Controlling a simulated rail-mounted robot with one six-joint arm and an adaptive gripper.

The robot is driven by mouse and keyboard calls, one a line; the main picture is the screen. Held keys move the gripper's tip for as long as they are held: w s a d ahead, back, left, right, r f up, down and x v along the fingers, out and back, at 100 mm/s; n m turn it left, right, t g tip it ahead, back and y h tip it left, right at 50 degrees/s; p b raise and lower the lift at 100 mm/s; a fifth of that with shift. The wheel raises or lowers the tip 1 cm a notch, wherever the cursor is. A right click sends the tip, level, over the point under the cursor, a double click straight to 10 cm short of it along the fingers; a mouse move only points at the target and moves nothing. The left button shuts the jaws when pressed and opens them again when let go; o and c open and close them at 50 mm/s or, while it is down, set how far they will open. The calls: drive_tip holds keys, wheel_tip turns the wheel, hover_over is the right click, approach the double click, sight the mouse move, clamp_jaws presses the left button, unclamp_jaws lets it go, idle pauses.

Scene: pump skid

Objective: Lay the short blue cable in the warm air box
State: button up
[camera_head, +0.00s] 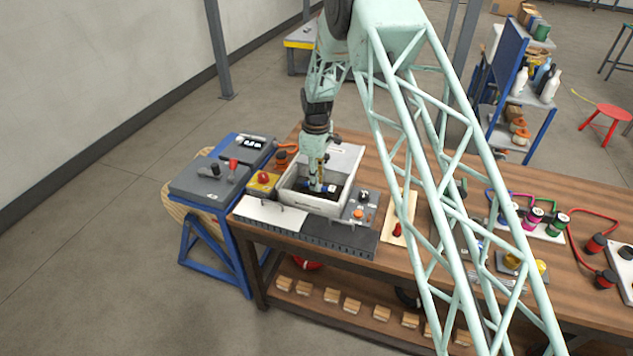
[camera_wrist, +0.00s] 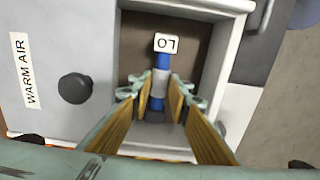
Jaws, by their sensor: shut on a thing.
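The warm air box (camera_head: 310,199) is a light grey box on the workbench with its lid raised at the back. Its lid with a "WARM AIR" label (camera_wrist: 30,70) and a dark knob shows at the left of the wrist view. My gripper (camera_head: 318,188) reaches down into the box. In the wrist view my gripper (camera_wrist: 159,98) has its two padded fingers on either side of the short blue cable (camera_wrist: 161,62) and is shut on it. A white tag reading "LO" sits at the cable's end, over the dark box floor. Whether the cable touches the floor I cannot tell.
A panel with an orange knob (camera_head: 360,213) adjoins the box at right. A red button on a yellow base (camera_head: 263,180) and a grey console (camera_head: 210,180) stand at left. My arm hides part of the bench.

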drive_tip(key=shift+f+b, duration=0.5)
drive_tip(key=shift+f, duration=0.55)
idle(0.4)
drive_tip(key=o, duration=0.9)
drive_tip(key=shift+r, duration=0.2)
drive_tip(key=shift+r, duration=5.85)
